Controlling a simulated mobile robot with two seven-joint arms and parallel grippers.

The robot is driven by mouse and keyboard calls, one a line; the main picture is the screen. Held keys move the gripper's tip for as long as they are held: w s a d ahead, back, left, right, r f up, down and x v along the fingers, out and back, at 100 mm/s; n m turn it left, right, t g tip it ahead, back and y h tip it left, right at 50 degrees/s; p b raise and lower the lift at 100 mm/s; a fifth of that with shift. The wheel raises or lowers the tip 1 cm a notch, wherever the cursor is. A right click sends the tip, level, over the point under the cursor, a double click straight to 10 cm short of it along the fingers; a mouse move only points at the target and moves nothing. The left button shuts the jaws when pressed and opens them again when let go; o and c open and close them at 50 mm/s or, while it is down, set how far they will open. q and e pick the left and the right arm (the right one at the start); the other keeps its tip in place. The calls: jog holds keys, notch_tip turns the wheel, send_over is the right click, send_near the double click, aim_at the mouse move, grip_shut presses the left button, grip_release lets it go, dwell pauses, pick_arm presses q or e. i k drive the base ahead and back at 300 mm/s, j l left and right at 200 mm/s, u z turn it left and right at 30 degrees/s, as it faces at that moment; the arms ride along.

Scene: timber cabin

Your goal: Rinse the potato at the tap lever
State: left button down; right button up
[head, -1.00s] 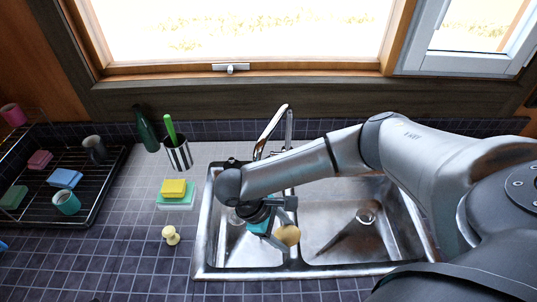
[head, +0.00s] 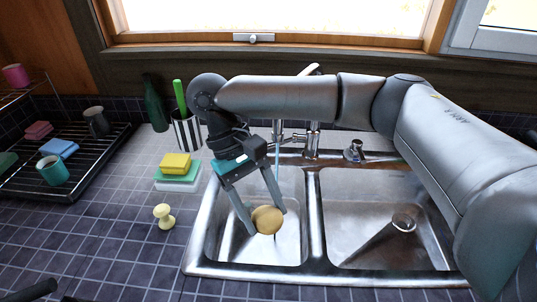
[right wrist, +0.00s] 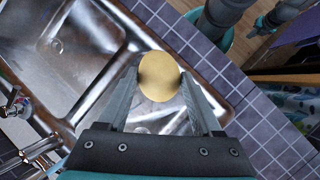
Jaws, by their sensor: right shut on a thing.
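My right gripper (head: 267,215) is shut on the potato (head: 268,221), a tan oval held between its fingertips over the left basin of the sink (head: 225,262). In the right wrist view the potato (right wrist: 159,80) sits between the two finger ends. The metal tap (head: 312,140) stands behind the basins, partly hidden by my right arm. A thin pale-blue stream (head: 277,160) drops from the tap, behind the gripper. I cannot tell whether it touches the potato. Dark tips at the lower left edge look like my left gripper (head: 45,292), mostly out of frame.
A yellow sponge (head: 176,163) on a pale green and white stack and a small pale-yellow knob-shaped thing (head: 163,216) are left of the sink. A striped cup (head: 186,133), a green bottle (head: 155,103) and a dish rack (head: 75,190) stand farther left. The right basin (head: 375,215) is empty.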

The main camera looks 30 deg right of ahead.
aim_at(294, 139)
jog(key=z, duration=0.8)
jog(key=j+z, duration=0.15)
jog(key=z, duration=0.25)
jog(key=k+j+z, duration=0.1)
jog(key=z, duration=0.35)
jog(key=k+j+z, duration=0.1)
jog(key=z, duration=0.3)
jog(key=k+j, duration=0.15)
jog(key=k+z, duration=0.05)
